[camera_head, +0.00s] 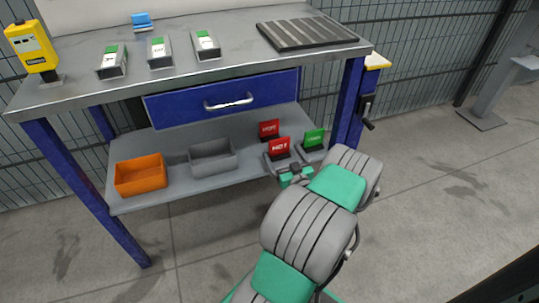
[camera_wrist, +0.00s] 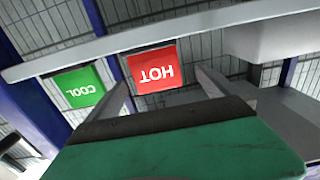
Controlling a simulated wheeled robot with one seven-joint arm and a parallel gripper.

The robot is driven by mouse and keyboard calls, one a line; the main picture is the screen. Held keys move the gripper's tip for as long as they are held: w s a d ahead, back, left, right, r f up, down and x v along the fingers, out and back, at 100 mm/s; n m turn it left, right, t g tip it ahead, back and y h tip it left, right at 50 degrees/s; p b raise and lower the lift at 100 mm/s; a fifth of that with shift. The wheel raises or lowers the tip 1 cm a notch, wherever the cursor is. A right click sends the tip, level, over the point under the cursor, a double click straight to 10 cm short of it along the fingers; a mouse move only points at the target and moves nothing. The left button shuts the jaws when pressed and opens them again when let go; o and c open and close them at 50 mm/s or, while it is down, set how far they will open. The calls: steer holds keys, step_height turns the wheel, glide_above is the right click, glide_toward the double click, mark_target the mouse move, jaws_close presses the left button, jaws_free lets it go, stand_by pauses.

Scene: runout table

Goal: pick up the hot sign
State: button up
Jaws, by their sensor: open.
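Two red signs with white lettering are on the lower shelf in the head view. The front hot sign (camera_head: 279,147) stands before the rear red sign (camera_head: 269,127). A green cool sign (camera_head: 314,138) stands to their right. My gripper (camera_head: 286,163) is open at the shelf's front edge, close to the front hot sign. In the wrist view, one hot sign (camera_wrist: 152,68) shows upside down between the spread fingers of my gripper (camera_wrist: 164,80), apart from the palm. The cool sign (camera_wrist: 74,88) is outside the left finger. The sign bases are hidden there.
The shelf (camera_head: 185,182) also holds an orange bin (camera_head: 140,175) and a grey bin (camera_head: 212,158) to the left. A blue drawer (camera_head: 225,98) hangs above under the tabletop (camera_head: 225,68). A blue table leg (camera_head: 348,103) stands right of the signs.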

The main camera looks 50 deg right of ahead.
mark_target(276, 140)
steer(key=b+x, duration=0.1)
steer(key=x, duration=0.7)
steer(key=shift+s+d+b, duration=0.25)
steer(key=shift+d+b, duration=0.05)
steer(key=shift+b, duration=0.05)
steer(key=shift+c, duration=0.2)
steer(key=c, duration=1.4)
steer(key=shift+c, duration=0.3)
steer(key=shift+r, duration=0.15)
